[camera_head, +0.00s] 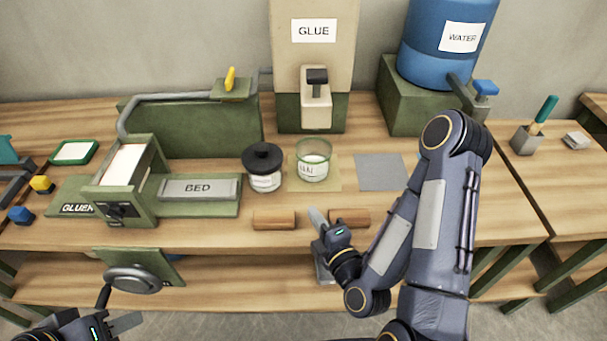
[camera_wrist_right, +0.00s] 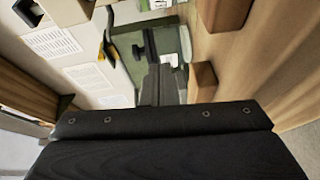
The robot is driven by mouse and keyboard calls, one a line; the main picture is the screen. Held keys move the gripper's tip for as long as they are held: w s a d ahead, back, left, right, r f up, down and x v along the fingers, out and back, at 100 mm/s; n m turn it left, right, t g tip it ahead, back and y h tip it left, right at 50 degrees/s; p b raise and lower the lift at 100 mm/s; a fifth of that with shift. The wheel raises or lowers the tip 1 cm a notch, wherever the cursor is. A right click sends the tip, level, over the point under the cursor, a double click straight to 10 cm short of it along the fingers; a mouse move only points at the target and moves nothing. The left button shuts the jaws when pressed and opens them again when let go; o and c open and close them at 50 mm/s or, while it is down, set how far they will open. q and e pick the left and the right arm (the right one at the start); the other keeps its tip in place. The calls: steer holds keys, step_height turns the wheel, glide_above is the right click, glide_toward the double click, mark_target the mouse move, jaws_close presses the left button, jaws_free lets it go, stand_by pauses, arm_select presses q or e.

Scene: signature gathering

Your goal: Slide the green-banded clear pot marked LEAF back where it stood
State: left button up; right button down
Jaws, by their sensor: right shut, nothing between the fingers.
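A clear pot with a green band around its rim (camera_head: 313,160) stands upright on a tan square mat (camera_head: 327,185). Its white label is too small to read surely. My right gripper (camera_head: 314,214) is in front of the pot and apart from it, between two brown wooden blocks, its fingers together and empty. Its closed fingers also show in the right wrist view (camera_wrist_right: 163,84); I cannot make out the pot there. My left gripper (camera_head: 130,322) is at the bottom left, partly cut off, far from the pot; its opening is unclear.
A black-lidded jar (camera_head: 264,182) stands just left of the pot. A grey square (camera_head: 381,172) lies bare to its right. Wooden blocks (camera_head: 274,219) (camera_head: 350,217) lie along the front edge. The GLUE dispenser (camera_head: 313,60) rises behind; the BED machine (camera_head: 200,188) is left.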

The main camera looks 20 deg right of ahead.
steer(key=shift+s+d+f+t+h, duration=0.1)
steer(key=shift+s+d+t+h, duration=0.15)
steer(key=shift+s+h, duration=0.15)
steer(key=shift+s+d+f+t+h, duration=0.1)
steer(key=shift+s+d+t+h, duration=0.15)
steer(key=shift+s, duration=0.2)
steer(key=shift+h, duration=0.25)
steer(key=w+b, duration=0.1)
steer(key=b, duration=0.2)
steer(key=shift+w+a+f+b, duration=0.1)
steer(key=shift+w+f+b, duration=0.1)
steer(key=shift+w+b, duration=0.2)
steer(key=shift+w+r+b, duration=0.15)
steer(key=shift+w+b, duration=0.25)
steer(key=shift+b, duration=0.3)
steer(key=shift+w+r+p, duration=0.2)
steer(key=shift+w+p, duration=0.2)
steer(key=shift+w, duration=0.15)
steer(key=shift+w+r+p, duration=0.2)
steer(key=shift+w+p, duration=0.15)
steer(key=shift+w, duration=0.2)
steer(key=w+p, duration=0.2)
steer(key=w, duration=0.5)
steer(key=w+p, duration=0.2)
steer(key=w, duration=0.5)
steer(key=shift+a+f, duration=0.2)
steer(key=shift+w, duration=0.55)
